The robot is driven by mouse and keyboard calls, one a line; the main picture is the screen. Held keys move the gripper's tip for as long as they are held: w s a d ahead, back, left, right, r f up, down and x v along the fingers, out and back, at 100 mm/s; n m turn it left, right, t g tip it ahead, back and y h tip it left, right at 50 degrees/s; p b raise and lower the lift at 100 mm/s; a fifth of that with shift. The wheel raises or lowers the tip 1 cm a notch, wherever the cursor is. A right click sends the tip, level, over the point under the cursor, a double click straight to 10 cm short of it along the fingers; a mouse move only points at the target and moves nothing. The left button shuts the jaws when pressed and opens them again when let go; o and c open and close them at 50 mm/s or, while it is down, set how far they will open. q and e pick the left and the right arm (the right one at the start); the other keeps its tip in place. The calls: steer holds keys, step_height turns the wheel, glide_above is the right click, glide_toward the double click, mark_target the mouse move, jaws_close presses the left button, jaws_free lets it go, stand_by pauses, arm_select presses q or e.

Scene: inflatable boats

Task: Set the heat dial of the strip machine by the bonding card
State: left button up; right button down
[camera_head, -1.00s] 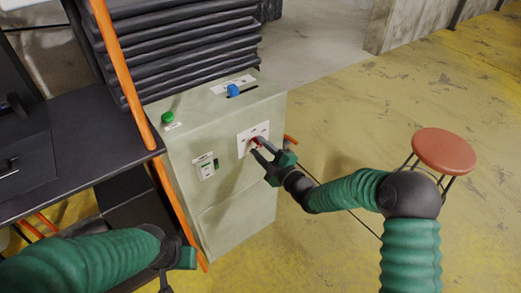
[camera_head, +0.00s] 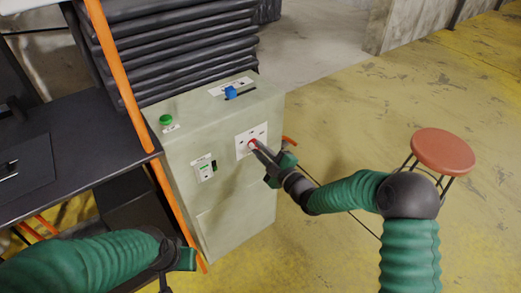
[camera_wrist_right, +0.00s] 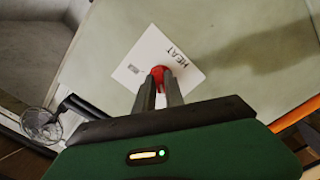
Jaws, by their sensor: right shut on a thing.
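The strip machine (camera_head: 185,140) is a pale green cabinet in the middle of the head view. Its red heat dial (camera_head: 252,143) sits on a white plate on the front face. In the right wrist view the red dial (camera_wrist_right: 159,72) shows on the white plate (camera_wrist_right: 146,52) marked HEAT. My right gripper (camera_head: 257,147) is shut on the dial, its fingers at the dial's sides. My left gripper (camera_head: 166,280) is low at the left, partly cut off by the lower edge, its jaws unclear. A small card (camera_head: 204,171) with a green mark is on the cabinet's front; its text is too small to read.
On the cabinet top are a green button (camera_head: 166,120) and a blue knob (camera_head: 231,92) beside a slot. An orange post (camera_head: 120,70) and black bench (camera_head: 70,150) stand left. A red stool (camera_head: 443,152) stands right; yellow floor around it is clear.

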steer(key=m+p, duration=0.1)
steer(key=m, duration=0.2)
steer(key=m+p, duration=0.1)
steer(key=m, duration=0.2)
steer(key=shift+a+r+m, duration=0.15)
steer(key=shift+m, duration=0.15)
steer(key=shift+w+d+r+m+p, duration=0.15)
steer(key=shift+m+p, duration=1.15)
steer(key=shift+m, duration=2.8)
steer(key=shift+d+f+m+p, duration=0.1)
steer(key=shift+m+p, duration=1.15)
steer(key=shift+m, duration=2.85)
steer(key=c, duration=1.8)
jaws_free()
steer(key=o, duration=0.4)
steer(key=shift+c, duration=0.2)
